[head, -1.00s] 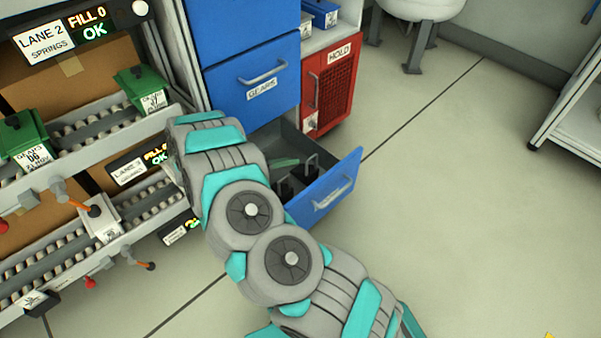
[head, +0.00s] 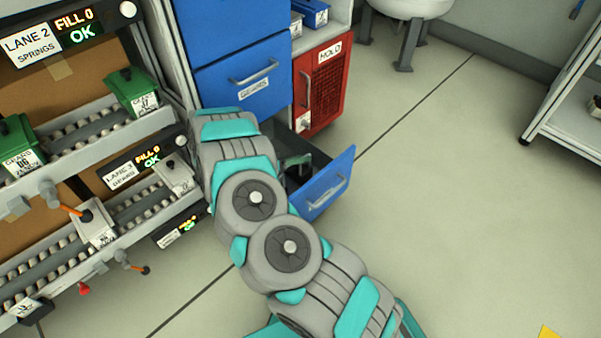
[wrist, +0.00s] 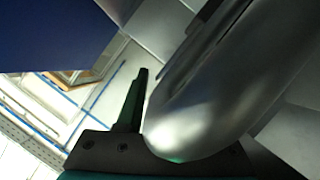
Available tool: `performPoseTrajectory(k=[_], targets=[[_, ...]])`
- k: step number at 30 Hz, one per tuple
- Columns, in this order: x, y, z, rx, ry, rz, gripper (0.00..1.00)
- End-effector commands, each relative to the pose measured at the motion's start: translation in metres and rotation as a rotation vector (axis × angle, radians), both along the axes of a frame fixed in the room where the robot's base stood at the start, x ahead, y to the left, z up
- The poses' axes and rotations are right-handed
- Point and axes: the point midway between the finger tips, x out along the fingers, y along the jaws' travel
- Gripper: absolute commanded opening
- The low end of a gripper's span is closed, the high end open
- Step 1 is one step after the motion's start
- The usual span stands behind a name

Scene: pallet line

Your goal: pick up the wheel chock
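I cannot make out a wheel chock for certain in either view. In the head view a blue drawer (head: 334,186) stands open at the bottom of the cabinet, with partly hidden green and dark items (head: 297,166) inside. My arm covers its left part and hides my gripper there. In the wrist view one dark finger of my gripper (wrist: 131,108) shows. A large, smooth silver rounded thing fills the space beside it and hides the other finger. I cannot tell what it is or whether I grip it.
A roller rack (head: 95,122) with green bins stands at the left. A red HOLD cabinet (head: 325,85) is behind the open drawer. A white shelf (head: 572,115) stands at the right. A yellow piece (head: 548,332) shows at the bottom right edge, mostly cut off. The floor between is clear.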

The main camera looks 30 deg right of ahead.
Motion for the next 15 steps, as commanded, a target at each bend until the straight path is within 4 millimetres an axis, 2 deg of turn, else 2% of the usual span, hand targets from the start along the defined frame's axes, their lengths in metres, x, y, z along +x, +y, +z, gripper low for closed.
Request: performPoseTrajectory(k=[1,9,15], targets=[[-0.0001,0.0001,0.0000,0.000,0.000,0.000,0.29],[-0.0001,0.0002,0.0000,0.000,0.000,0.000,0.00],[-0.0001,0.0002,0.0000,0.000,0.000,0.000,0.00]])
